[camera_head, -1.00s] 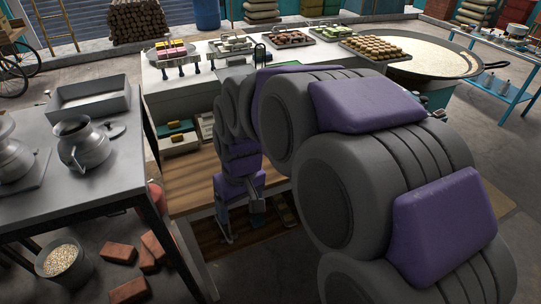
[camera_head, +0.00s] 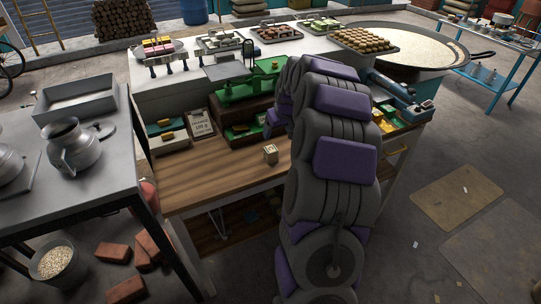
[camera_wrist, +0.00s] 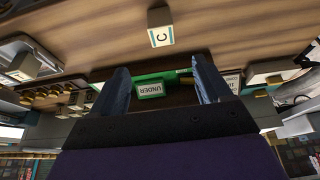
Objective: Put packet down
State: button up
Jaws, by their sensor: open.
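My gripper (camera_wrist: 162,83) is open in the wrist view, its two dark fingers wide apart. Nothing shows gripped between them. Beyond the fingers is a green tray (camera_wrist: 150,77) with a label reading UNDER (camera_wrist: 150,89). In the head view a green tray (camera_head: 229,137) on the wooden counter (camera_head: 210,178) holds a small gold packet (camera_head: 241,127). My arm hides most of my gripper and the area around it there. A small pale block marked C (camera_wrist: 160,27) stands apart from the fingers; it also shows on the counter in the head view (camera_head: 270,153).
A green balance scale (camera_head: 250,88) stands behind the trays. A card (camera_head: 200,122) stands beside another tray with gold packets (camera_head: 167,142) at left. Yellow packets (camera_head: 383,121) lie at right. The counter's front left is clear. A metal table (camera_head: 95,190) adjoins at left.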

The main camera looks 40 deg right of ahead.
aim_at(271, 149)
jog(key=b+x, duration=0.2)
jog(key=x, duration=0.9)
jog(key=shift+d, duration=0.2)
jog(key=shift+a+f+b, duration=0.15)
jog(key=shift+f+b, duration=0.15)
jog(key=shift+f, duration=0.05)
jog(key=x, duration=0.2)
jog(key=b+x, duration=0.1)
jog(key=x, duration=0.1)
jog(key=shift+a+f+b, duration=0.25)
jog(key=shift+f+b, duration=0.05)
jog(key=shift+f, duration=0.1)
jog(key=shift+r, duration=0.15)
jog(key=c, duration=1.2)
